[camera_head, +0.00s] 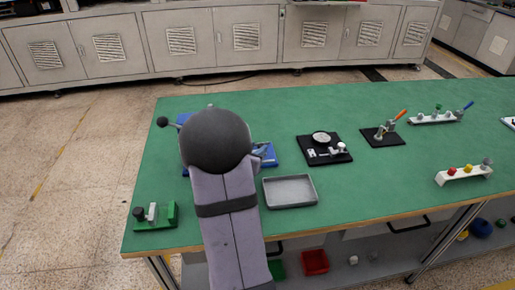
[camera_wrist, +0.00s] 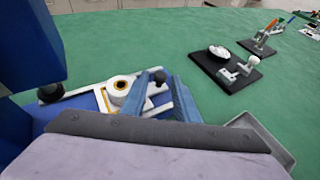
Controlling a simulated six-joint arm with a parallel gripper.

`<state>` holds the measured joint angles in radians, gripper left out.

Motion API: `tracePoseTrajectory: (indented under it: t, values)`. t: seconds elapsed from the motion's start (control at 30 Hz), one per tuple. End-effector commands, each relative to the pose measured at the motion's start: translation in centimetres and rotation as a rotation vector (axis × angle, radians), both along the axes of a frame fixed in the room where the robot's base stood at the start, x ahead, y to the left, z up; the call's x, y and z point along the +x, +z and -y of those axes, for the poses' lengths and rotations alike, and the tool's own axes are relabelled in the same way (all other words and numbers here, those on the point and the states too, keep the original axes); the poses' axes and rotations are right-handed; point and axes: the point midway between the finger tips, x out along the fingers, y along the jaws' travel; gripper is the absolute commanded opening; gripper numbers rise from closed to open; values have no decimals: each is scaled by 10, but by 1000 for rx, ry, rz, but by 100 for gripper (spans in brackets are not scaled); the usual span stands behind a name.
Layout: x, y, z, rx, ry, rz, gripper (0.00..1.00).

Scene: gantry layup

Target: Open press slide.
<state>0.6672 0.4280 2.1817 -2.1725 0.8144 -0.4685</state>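The press is mostly hidden behind my arm in the head view; part of its blue base (camera_head: 267,158) shows to the right of the arm. In the wrist view, the blue base (camera_wrist: 70,108) carries a white slide plate (camera_wrist: 148,103) with yellow edging and a round white piece (camera_wrist: 120,88) on it. A blue upright (camera_wrist: 25,45) stands at the left.
A grey metal tray (camera_head: 290,191) lies right of my arm. A black fixture (camera_head: 325,155) stands further right, with a toggle clamp (camera_head: 383,134) beyond. A green fixture (camera_head: 155,217) is at the front left. The green table (camera_head: 390,180) is clear between them.

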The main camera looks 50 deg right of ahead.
Motion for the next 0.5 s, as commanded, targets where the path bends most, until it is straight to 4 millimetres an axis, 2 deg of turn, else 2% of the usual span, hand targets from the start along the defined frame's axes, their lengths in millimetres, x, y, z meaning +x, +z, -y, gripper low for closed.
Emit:
tracePoseTrajectory:
  t: [0.3,0.5]
  values:
    - [-7,17,-39,-1,3,0,28]
    - [-10,21,-49,-1,0,-1,28]
